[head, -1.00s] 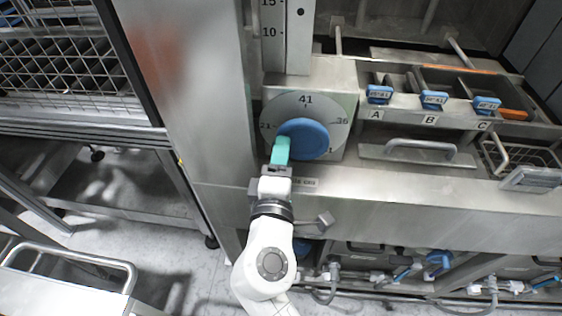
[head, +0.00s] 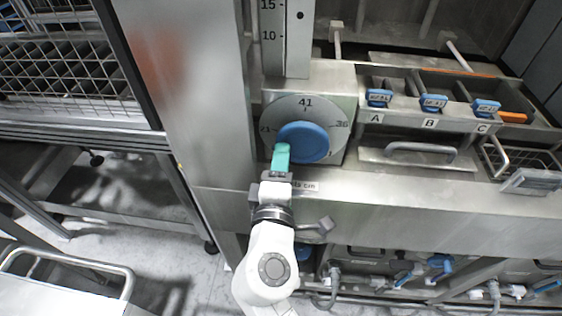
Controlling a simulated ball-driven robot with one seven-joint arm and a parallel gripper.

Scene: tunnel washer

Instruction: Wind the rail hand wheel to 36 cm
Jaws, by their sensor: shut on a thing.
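The rail hand wheel is a round blue knob (head: 303,143) in front of a grey dial plate (head: 307,106) with 41 at the top, 36 at the right and 21 at the left. A teal handle (head: 281,157) sits at the knob's lower left edge. My gripper (head: 279,172) reaches up from below and is shut on this teal handle. The jaws hide its lower end. Part of the dial's lower scale is hidden by the knob and my gripper.
A vertical scale (head: 286,40) marked 10 and 15 rises above the dial. Right of it are blue tags (head: 379,97) over slots A, B and C, and a metal bar handle (head: 421,149). A steel column (head: 190,100) stands at left, with a wire cage (head: 70,70) beyond.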

